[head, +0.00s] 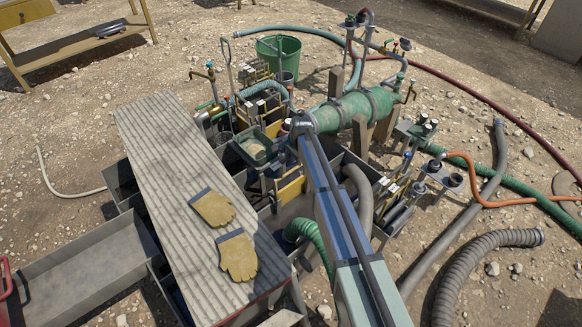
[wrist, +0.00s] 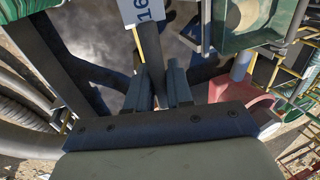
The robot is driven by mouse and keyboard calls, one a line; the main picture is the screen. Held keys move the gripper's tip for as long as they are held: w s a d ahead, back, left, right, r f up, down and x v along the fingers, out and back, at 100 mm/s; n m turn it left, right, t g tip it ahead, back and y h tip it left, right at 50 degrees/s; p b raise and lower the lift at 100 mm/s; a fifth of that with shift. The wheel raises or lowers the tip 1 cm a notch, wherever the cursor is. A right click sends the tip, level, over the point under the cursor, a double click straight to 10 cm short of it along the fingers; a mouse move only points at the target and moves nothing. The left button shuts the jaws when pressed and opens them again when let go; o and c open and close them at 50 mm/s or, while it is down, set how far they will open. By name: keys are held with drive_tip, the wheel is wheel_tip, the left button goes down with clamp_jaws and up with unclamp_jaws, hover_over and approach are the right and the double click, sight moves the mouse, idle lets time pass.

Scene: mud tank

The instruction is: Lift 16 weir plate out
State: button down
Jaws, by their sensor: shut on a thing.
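In the wrist view, my gripper (wrist: 157,92) has its two dark fingers close together on a dark upright piece. A pale blue-grey tag marked 16 (wrist: 143,11) shows at the top of that piece, so I take it as the 16 weir plate. A thin yellow edge shows beside it. The lower part of the plate is hidden by the fingers and the gripper body. In the head view my arm covers the grip, and I cannot pick out the tag there.
A plank walkway (head: 165,170) with two yellow gloves (head: 238,256) lies left of the tank. A green cylinder (head: 355,108) with pipes stands close behind my arm. Hoses, valves and yellow plates crowd the tank. A green tray (wrist: 250,22) and a red part (wrist: 243,112) show at right.

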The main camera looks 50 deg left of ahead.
wheel_tip(320, 180, up, 20)
drive_tip(key=shift+f, duration=0.2)
idle(0.4)
